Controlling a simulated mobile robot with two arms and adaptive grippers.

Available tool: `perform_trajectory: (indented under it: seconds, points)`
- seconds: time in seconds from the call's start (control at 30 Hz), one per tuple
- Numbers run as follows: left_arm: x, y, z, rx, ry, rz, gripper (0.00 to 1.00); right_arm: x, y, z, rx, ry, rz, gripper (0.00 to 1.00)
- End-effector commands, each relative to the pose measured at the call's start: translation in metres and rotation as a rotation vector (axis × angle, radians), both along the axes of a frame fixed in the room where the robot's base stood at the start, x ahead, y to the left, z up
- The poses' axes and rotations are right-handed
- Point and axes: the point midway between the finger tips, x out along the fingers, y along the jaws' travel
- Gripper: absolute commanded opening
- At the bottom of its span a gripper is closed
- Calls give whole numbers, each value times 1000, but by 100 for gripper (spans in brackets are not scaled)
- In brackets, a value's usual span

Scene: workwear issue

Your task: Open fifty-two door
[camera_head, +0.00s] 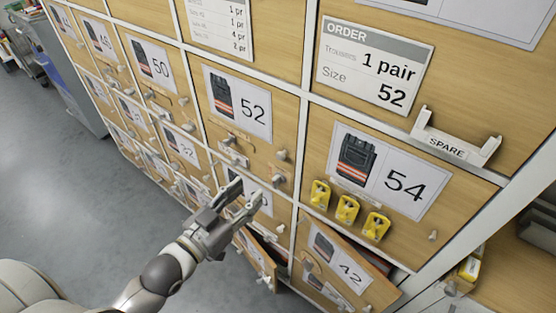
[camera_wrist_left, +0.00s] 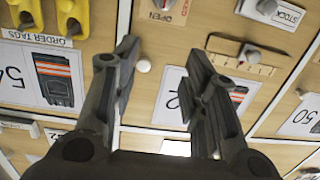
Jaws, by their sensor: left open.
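The fifty-two door (camera_head: 213,102) is a wooden locker door with a trouser picture label and looks shut. Its small pale knob (camera_head: 281,154) is below and right of the label. My left gripper (camera_head: 246,190) is open and empty, in front of the lockers and below the label in the head view. In the left wrist view, which is upside down, the two fingers of the gripper (camera_wrist_left: 160,75) stand apart with a round pale knob (camera_wrist_left: 143,66) showing between them. The fingers partly cover the fifty-two label (camera_wrist_left: 168,97). I cannot tell the gap to the door. My right gripper is not in view.
Yellow order tags (camera_head: 347,209) hang on the door marked 54 to the right. Below, the door marked 42 (camera_head: 345,265) and a door to its left (camera_head: 252,258) stand ajar. A SPARE holder (camera_head: 452,145) juts out above 54. Open floor (camera_head: 75,190) lies to the left.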

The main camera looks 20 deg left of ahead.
Motion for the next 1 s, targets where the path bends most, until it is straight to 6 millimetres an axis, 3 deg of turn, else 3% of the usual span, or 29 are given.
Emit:
perform_trajectory:
  seconds: [0.1, 0.2, 0.37, 1.0]
  points:
    - [-6, -8, 31, -20, -54, -26, 41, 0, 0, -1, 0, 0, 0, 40]
    - [-6, -11, 41, -26, -70, -33, 41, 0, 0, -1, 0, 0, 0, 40]
    - [4, -15, 43, -26, -75, -32, 41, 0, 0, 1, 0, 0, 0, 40]
    - [87, -45, 42, -26, -71, -33, 41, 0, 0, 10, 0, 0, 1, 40]
